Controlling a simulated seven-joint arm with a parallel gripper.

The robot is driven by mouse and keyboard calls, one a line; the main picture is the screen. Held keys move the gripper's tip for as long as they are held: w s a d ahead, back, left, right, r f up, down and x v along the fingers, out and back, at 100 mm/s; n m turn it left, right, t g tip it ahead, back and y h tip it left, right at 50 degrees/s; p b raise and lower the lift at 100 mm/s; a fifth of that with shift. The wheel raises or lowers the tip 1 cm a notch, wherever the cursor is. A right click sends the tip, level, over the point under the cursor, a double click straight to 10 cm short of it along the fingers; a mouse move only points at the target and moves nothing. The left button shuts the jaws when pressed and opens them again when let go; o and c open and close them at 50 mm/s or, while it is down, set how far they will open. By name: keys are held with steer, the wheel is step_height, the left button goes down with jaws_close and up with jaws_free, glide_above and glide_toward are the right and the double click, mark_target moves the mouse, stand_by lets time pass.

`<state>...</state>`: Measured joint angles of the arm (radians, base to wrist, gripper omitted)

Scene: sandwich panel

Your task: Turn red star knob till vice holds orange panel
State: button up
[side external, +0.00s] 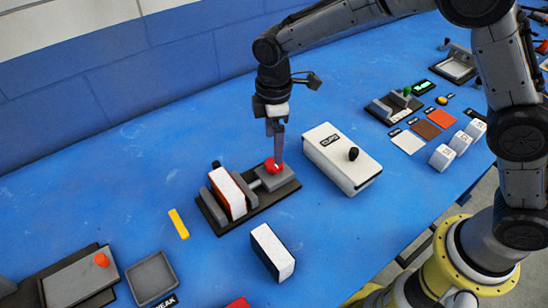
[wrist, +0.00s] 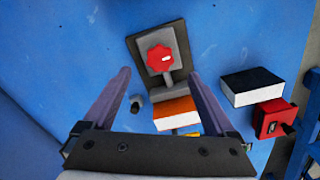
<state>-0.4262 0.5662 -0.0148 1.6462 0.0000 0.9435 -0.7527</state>
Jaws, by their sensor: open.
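The red star knob (side external: 273,165) sits on a grey block at the right end of the dark vice base (side external: 262,206). It shows from above in the wrist view (wrist: 160,58), with a white mark on it. The orange panel (side external: 229,193) has a white face and stands upright between the grey vice jaws; its orange edge shows in the wrist view (wrist: 177,107). I cannot tell whether both jaws touch it. My gripper (side external: 277,157) points down at the knob, and its fingers (wrist: 162,76) are open, one to each side of it. Finger contact is unclear.
A white block (side external: 273,252) lies in front of the vice, with a yellow strip (side external: 178,223) to the left. A white box with a black knob (side external: 341,158) stands close on the right. A grey tray (side external: 152,278) is at front left. Blue table is clear behind the vice.

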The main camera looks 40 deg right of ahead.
mark_target(274, 167)
step_height(274, 167, down, 6)
steer(key=shift+f, duration=0.25)
steer(key=c, duration=1.4)
